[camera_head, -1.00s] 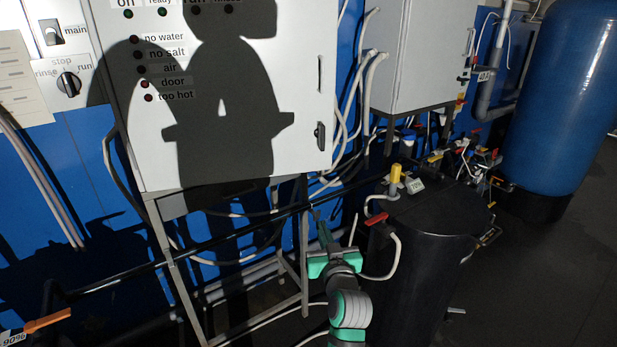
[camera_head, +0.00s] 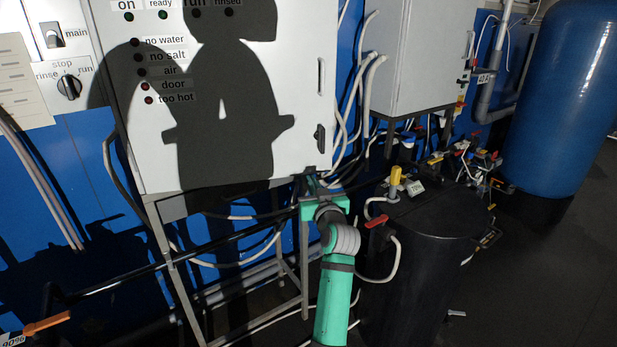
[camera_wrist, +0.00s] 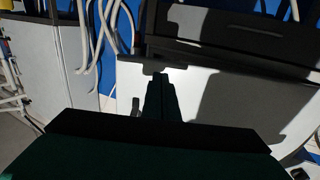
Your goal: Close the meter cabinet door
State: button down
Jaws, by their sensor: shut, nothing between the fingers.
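A white cabinet (camera_head: 290,60) with labelled lamps and a dark latch (camera_head: 320,138) on its right edge fills the upper left of the head view. I cannot tell whether its front is fully shut. A second grey cabinet (camera_head: 415,60) stands behind it to the right. No label shows which one is the meter cabinet. My gripper (camera_head: 311,176) is shut and empty at the lower right corner of the white cabinet, below the latch. In the wrist view my gripper (camera_wrist: 161,80) points at a white panel (camera_wrist: 210,90); contact cannot be told.
A black tank (camera_head: 425,270) with a yellow fitting stands right of my arm. Pale hoses (camera_head: 355,110) hang between the cabinets. A metal stand (camera_head: 180,290) holds the white cabinet. A blue tank (camera_head: 565,100) is at the far right, with open dark floor (camera_head: 540,280) in front.

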aim_at(306, 171)
jog(key=shift+x, duration=2.15)
jog(key=shift+w, duration=0.1)
